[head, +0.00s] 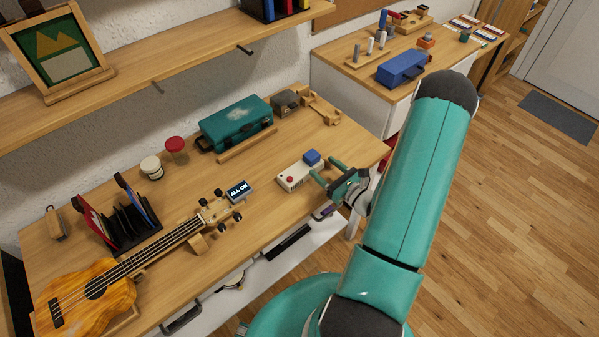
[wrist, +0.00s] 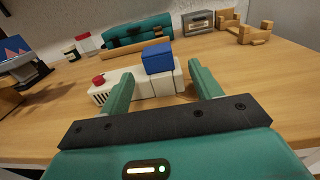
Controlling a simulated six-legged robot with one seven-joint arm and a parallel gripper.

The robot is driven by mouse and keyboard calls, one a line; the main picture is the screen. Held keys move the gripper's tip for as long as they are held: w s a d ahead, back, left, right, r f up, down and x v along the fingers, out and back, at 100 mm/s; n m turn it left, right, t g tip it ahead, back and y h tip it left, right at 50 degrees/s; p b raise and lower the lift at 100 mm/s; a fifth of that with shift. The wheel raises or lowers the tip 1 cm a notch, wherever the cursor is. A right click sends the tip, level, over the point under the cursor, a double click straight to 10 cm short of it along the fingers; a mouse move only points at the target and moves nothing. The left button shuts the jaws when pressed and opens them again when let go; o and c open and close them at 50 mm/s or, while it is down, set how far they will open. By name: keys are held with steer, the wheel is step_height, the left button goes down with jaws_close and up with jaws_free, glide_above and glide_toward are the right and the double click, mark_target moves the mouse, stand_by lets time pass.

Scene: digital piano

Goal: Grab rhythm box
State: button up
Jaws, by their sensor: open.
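The rhythm box, which I take to be the small cream box (head: 294,179) with a red knob and a blue block (head: 312,157) on it, sits on the wooden desk near its front edge. In the wrist view the cream box (wrist: 137,88) lies ahead of my gripper, with the blue block (wrist: 157,58) on top. My gripper (head: 325,170) is open and empty, just right of the box in the head view. In the wrist view its fingers appear on either side of part of the box; contact cannot be told.
Behind the box stand a teal case (head: 236,123), a grey device (head: 285,103) and a wooden stand (head: 320,108). The desk (head: 262,212) is bare around the box.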

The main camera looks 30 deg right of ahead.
mark_target(316, 161)
steer(key=w, duration=0.3)
steer(key=w+a, duration=0.1)
steer(key=w, duration=0.2)
steer(key=shift+w+a, duration=0.1)
steer(key=shift+w, duration=0.05)
steer(key=shift+r, duration=0.1)
steer(key=c, duration=1.2)
steer(key=shift+r, duration=0.1)
